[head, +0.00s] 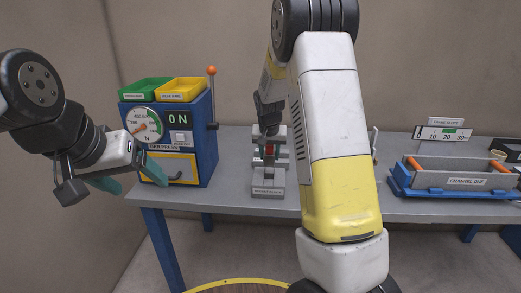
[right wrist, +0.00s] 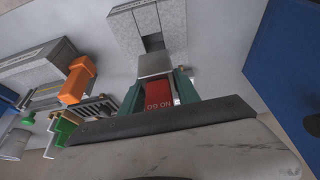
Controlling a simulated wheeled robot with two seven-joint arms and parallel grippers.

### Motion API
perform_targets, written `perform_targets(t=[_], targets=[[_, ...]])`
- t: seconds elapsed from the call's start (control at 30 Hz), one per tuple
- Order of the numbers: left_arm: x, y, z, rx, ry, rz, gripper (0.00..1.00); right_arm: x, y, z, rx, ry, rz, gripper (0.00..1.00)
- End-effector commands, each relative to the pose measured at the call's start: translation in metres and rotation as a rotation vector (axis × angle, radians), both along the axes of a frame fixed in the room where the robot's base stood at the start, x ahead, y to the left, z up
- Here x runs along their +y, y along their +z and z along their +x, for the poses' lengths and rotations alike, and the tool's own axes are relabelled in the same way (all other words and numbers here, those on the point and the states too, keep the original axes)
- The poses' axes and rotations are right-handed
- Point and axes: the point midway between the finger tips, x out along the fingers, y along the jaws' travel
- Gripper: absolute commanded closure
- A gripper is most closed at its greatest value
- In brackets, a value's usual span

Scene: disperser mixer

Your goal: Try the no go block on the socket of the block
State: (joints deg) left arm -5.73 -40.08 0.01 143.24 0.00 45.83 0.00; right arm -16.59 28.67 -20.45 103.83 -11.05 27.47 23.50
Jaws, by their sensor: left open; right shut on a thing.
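The no go block is red with a bare grey end and white lettering (right wrist: 158,93). My right gripper (right wrist: 158,97) is shut on it, its teal fingers on both sides. The grey block with the socket (head: 268,190) stands on the table at the middle of the head view. In the right wrist view the grey block (right wrist: 125,32) has a dark slot, and the no go block's grey end lies in line with it; I cannot tell whether it is inside. In the head view the red part (head: 269,150) shows above the block. My left gripper (head: 128,178) is open and empty, left of the blue cabinet.
A grey channel in a blue tray (head: 455,194) and a scale sign (head: 442,133) stand right. My right arm hides the table's middle.

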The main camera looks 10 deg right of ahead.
Motion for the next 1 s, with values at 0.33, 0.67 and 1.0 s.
perform_targets(t=[0.33,0.67,1.0], targets=[[0.0,0.0,0.0,0.0,0.0,0.0,0.24,0.0,-0.028,0.0,0.0,0.0,0.0,1.0],[0.0,0.0,0.0,-0.001,0.0,0.0,0.24,0.0,-0.048,0.0,-0.002,0.0,0.0,1.0],[0.0,0.0,0.0,-0.001,0.0,0.0,0.24,0.0,-0.053,0.0,-0.002,0.0,0.0,1.0]])
